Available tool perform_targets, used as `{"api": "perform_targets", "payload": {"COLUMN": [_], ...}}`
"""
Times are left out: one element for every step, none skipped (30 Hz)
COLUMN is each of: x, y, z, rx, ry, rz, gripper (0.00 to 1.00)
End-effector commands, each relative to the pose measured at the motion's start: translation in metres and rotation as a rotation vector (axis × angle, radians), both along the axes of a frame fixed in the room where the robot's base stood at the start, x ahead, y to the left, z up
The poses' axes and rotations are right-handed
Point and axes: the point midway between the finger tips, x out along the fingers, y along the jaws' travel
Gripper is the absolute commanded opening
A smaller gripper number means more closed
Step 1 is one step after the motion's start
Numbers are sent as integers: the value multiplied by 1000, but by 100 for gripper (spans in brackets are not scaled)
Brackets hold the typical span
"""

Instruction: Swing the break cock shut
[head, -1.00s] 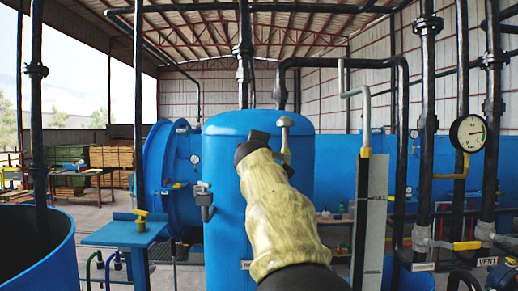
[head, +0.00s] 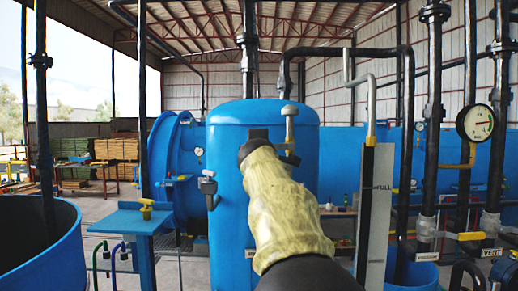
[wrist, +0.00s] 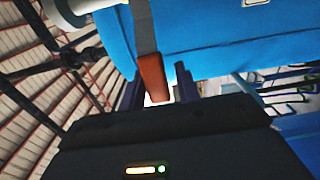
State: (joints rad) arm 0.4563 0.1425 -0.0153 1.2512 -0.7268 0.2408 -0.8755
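My gripper (head: 257,140), at the end of a pale yellow sleeved arm, is in front of the upper part of the blue upright tank (head: 228,190). Just to its right is a grey fitting with a rounded top (head: 289,112). In the wrist view my gripper's dark fingers (wrist: 158,88) stand apart. A flat metal lever with a red-brown grip (wrist: 152,78) reaches down between them, seemingly the break cock's handle. A gap shows between the grip and the right finger; contact on the left is unclear. The cock's body is not clearly seen.
A blue pedestal with a yellow handle (head: 147,208) stands at left, beside an open blue vat (head: 65,250). A grey valve (head: 208,187) juts from the tank. A gauge board (head: 376,205), dark pipes and a dial gauge (head: 475,123) stand at right.

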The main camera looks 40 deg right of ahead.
Motion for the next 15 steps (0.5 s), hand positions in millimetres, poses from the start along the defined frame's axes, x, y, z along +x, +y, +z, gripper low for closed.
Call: {"api": "perform_targets", "payload": {"x": [0,0,0,0,0,0,0,0,-1,-1,-2,-3,-4,-6,-9], "y": [0,0,0,0,0,0,0,0,0,1,1,2,3,5,7], "z": [0,0,0,1,1,1,1,1,1,1,1,1,1,1,1], "rx": [0,0,1,0,0,1,1,1,1,1,1,1,1,0,0], "ry": [-1,-1,-2,-3,-3,-3,-4,-4,-4,-5,-6,-6,-6,-6,-6], "rz": [0,0,0,0,0,0,0,0,0,1,1,1,1,1,1], "gripper": [43,44,44,44,44,44,44,44,44,44,44,44,44,44,44]}}
